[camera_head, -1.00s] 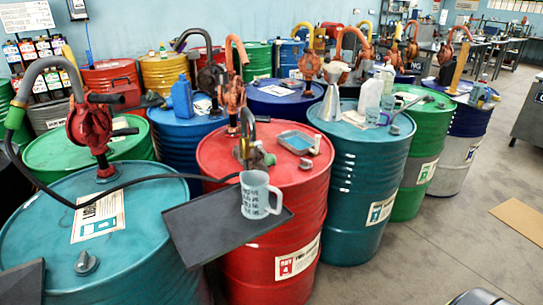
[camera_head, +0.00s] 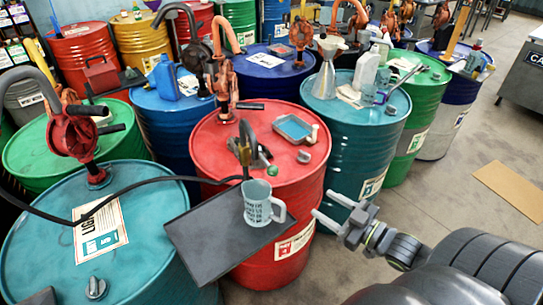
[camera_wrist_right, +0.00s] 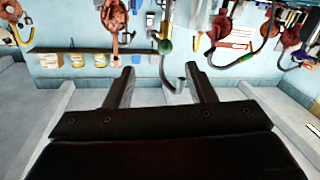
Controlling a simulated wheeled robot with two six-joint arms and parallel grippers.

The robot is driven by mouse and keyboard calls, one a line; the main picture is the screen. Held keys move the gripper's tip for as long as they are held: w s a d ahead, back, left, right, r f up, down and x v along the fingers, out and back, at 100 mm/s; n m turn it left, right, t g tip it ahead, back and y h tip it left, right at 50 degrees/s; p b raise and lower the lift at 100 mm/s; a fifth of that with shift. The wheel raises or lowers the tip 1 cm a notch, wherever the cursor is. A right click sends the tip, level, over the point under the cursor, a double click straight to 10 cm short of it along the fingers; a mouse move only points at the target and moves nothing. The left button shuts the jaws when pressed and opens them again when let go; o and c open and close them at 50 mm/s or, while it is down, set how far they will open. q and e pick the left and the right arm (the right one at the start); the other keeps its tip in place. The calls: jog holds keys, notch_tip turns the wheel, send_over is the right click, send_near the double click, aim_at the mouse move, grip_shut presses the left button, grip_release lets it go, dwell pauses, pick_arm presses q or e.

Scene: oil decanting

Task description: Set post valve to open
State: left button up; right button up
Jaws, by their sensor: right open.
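The post valve (camera_head: 265,159), a small fitting with a green ball-ended lever, sits by the post with the dark curved spout (camera_head: 246,136) at the front of the red drum (camera_head: 212,146). The lever points toward the front right; its exact setting is unclear. The green ball also shows in the right wrist view (camera_wrist_right: 165,47), beyond the fingers. A pale measuring mug (camera_head: 257,203) stands under the spout on a dark tray (camera_head: 205,238). My right gripper (camera_head: 334,210) is open and empty, right of the mug and apart from the valve. My left gripper is not in view.
A teal drum (camera_head: 130,225) with a red pump stands at the left, its black hose (camera_head: 150,181) running toward the spout. A blue-liquid tray (camera_head: 293,128) sits on the red drum. Another teal drum (camera_head: 345,135) stands right. Floor at the right is mostly clear.

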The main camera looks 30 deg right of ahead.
aim_at(273, 171)
jog(key=shift+y, duration=0.4)
jog(key=shift+a+r+b+x, duration=0.1)
jog(key=shift+r+b+x, duration=0.25)
jog(key=shift+b+x, duration=2.05)
jog(key=shift+a+r+b+x, duration=0.1)
jog(key=shift+r+b+x, duration=0.25)
jog(key=shift+b+x, duration=2)
jog(key=shift+a+r+b+x, duration=0.1)
jog(key=shift+r+b+x, duration=0.5)
jog(key=shift+x, duration=3.35)
jog(key=shift+f, duration=0.25)
grip_shut()
